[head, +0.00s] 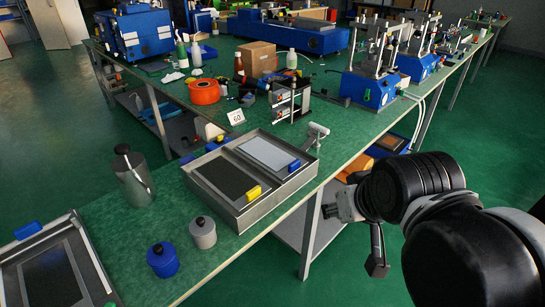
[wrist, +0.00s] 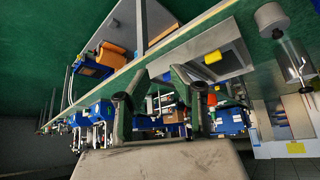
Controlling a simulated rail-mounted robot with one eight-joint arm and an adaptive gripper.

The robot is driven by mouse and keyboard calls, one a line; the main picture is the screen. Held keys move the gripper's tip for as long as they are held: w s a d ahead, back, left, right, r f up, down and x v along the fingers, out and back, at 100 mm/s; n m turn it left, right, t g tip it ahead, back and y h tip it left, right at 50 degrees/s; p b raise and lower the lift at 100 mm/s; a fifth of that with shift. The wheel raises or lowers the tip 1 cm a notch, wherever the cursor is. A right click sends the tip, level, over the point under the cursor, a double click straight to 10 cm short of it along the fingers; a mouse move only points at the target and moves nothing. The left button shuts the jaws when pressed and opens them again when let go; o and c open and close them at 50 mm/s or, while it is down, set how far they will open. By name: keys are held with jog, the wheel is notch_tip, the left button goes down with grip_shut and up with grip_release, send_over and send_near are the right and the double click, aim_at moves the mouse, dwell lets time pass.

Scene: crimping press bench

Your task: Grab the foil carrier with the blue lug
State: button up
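A two-bay metal tray (head: 246,213) sits at the bench's front edge. Its right bay holds a flat carrier with a pale grey sheet (head: 267,154) and a blue lug (head: 294,166) at its near right corner. Its left bay holds a carrier with a dark sheet (head: 226,174) and a yellow lug (head: 253,192); that lug also shows in the wrist view (wrist: 213,57). My gripper (head: 332,210) is right of the tray, beyond the bench edge and apart from it. In the wrist view the fingers (wrist: 160,75) are spread with nothing between them.
Another metal frame (head: 84,251) with a blue lug (head: 27,230) lies at lower left. A blue jar (head: 162,260), a grey jar (head: 203,232) and a metal canister (head: 134,180) stand nearby. A small grey fixture (head: 317,132) stands at the tray's far right corner.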

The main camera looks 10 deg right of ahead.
jog(key=w+r+n+g+p, duration=0.1)
jog(key=w+r+n+p, duration=0.1)
jog(key=w+r+n, duration=0.4)
jog(key=n+g+p, duration=0.6)
jog(key=n, duration=1.3)
send_over(294, 162)
jog(key=f, duration=1.4)
jog(key=shift+w+d+f, duration=0.15)
jog(key=shift+w+f, duration=0.2)
jog(key=shift+s+f, duration=0.15)
jog(key=shift+f, duration=1.25)
jog(key=shift+s+f, duration=0.1)
jog(key=shift+f, duration=1.25)
grip_shut()
